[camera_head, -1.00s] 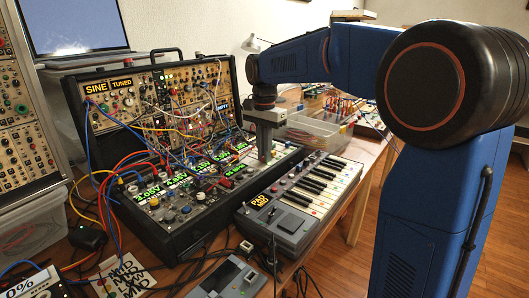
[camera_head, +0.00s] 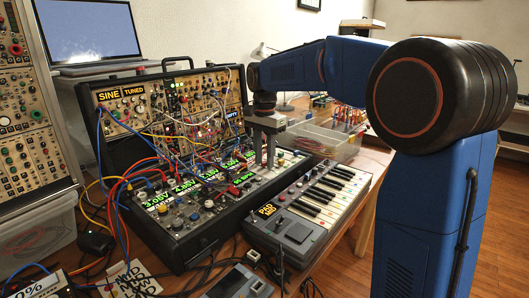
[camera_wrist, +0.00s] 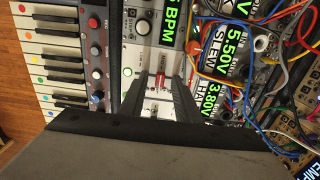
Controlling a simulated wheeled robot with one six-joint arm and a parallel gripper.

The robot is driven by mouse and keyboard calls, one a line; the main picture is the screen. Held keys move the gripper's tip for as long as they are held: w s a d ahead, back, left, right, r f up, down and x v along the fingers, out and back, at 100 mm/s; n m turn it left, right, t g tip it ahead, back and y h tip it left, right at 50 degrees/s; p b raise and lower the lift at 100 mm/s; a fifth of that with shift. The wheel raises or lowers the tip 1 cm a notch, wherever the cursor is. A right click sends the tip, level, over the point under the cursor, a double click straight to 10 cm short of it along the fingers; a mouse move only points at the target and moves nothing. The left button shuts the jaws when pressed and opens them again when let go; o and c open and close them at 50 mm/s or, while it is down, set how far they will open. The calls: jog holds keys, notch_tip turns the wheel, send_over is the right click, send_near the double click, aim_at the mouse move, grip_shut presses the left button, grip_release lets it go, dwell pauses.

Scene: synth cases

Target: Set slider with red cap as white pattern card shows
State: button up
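The white pattern card (camera_head: 128,279) lies on the table at the lower left, partly cut off by the frame edge, with rows of black lettering such as MID. My gripper (camera_head: 265,160) points down over the right part of the synth case's lower panel. In the wrist view my gripper (camera_wrist: 156,82) has its two dark fingers apart. The slider's red cap (camera_wrist: 160,80) shows between them on a light panel. I cannot tell whether the fingers touch the cap. In the head view the cap is not clear behind the fingers.
The synth case (camera_head: 190,250) is crossed by many coloured patch cables (camera_head: 180,130). A keyboard (camera_head: 310,215) sits close to its right. A clear bin (camera_head: 330,140) stands behind. Cables (camera_wrist: 270,50) also hang near the right finger in the wrist view.

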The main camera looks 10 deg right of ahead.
aim_at(264, 162)
notch_tip(264, 162, up, 17)
jog(key=shift+r, duration=0.2)
dwell(0.4)
